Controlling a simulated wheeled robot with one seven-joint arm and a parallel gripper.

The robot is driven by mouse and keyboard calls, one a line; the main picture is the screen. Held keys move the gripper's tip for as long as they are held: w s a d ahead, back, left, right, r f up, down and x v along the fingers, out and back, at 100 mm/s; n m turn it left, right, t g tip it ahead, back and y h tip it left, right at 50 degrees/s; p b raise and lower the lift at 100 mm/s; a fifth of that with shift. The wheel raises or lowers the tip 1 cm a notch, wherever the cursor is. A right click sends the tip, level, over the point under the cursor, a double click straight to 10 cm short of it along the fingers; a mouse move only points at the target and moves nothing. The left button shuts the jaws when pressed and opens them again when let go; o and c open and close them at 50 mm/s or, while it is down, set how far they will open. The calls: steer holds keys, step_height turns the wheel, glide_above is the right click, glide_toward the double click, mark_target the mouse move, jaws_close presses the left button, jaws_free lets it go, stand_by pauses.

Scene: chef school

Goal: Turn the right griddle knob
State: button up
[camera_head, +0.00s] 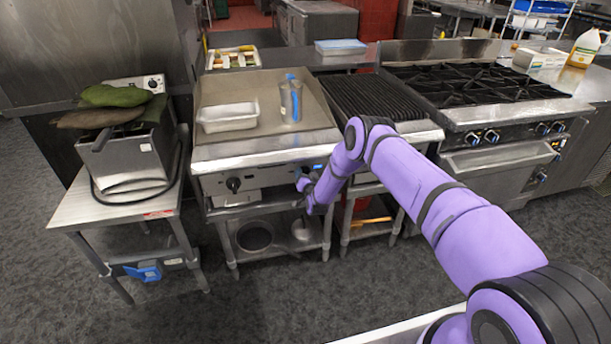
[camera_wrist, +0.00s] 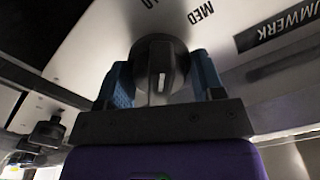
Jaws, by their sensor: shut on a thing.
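The griddle (camera_head: 212,152) stands in the middle left of the head view, with a knob panel on its front. Its left knob (camera_head: 233,184) is black and uncovered. My gripper (camera_head: 304,181) is at the right part of this panel, and hides the right knob there. In the wrist view the right griddle knob (camera_wrist: 160,72) is a dark round knob with a raised grip and a pale pointer line. The blue fingers of my gripper (camera_wrist: 162,82) stand on both sides of the grip and are shut on it. "MED" is printed beside it.
A metal pan (camera_head: 228,117) and a jug (camera_head: 290,100) stand on the griddle. A ribbed grill (camera_head: 370,97) and a burner range (camera_head: 470,84) are to the right. A side table (camera_head: 85,212) with a fryer (camera_head: 125,160) is at left. Floor in front is clear.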

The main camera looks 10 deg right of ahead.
steer(key=m, duration=0.3)
steer(key=shift+d+f+m, duration=0.1)
steer(key=shift+m, duration=0.2)
steer(key=shift+f+m, duration=0.1)
steer(key=shift+m, duration=1.8)
steer(key=shift+s, duration=0.1)
steer(key=o, duration=0.6)
steer(key=shift+o, duration=0.2)
steer(key=s, duration=1)
steer(key=shift+s, duration=0.4)
